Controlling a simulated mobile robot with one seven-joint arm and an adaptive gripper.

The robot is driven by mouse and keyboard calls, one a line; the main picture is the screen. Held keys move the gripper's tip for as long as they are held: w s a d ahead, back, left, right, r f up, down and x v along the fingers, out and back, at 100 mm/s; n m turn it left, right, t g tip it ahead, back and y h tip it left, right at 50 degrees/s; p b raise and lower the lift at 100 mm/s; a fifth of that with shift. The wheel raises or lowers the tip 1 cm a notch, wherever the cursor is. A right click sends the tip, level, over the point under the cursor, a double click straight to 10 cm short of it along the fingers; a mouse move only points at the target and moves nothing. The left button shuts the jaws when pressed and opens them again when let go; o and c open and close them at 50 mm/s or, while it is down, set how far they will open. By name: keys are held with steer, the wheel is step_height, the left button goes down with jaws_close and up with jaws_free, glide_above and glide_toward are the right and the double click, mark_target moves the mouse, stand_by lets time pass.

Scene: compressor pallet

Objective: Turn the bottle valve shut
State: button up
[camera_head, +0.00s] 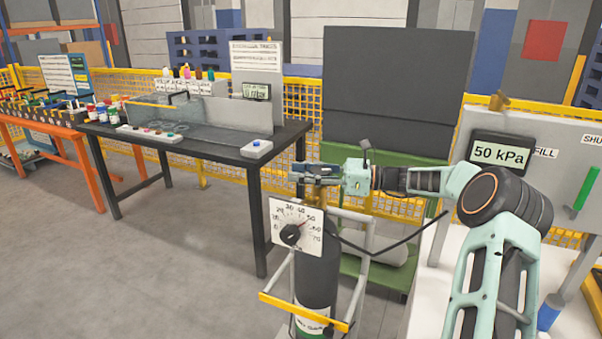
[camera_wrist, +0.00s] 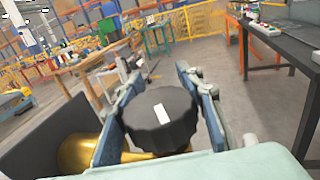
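The bottle valve's dark ribbed knob (camera_wrist: 160,120), with a white mark on top, sits between the two fingers of my gripper (camera_wrist: 162,100) in the wrist view. A finger lies close along each side; whether both press on the knob I cannot tell. The brass valve body (camera_wrist: 82,152) shows below and left of it. In the head view, my gripper (camera_head: 312,174) is at the top of the dark gas bottle (camera_head: 316,262), which stands in a trolley frame; the knob is largely hidden there.
A display reading 50 kPa (camera_head: 500,153) is on a grey panel at right, with a green handle (camera_head: 586,187). A dark hose (camera_head: 385,247) runs from the bottle to the right. A black workbench (camera_head: 275,151) stands left of the bottle. Open floor (camera_head: 180,270) lies at front left.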

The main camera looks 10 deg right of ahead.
steer(key=c, duration=0.4)
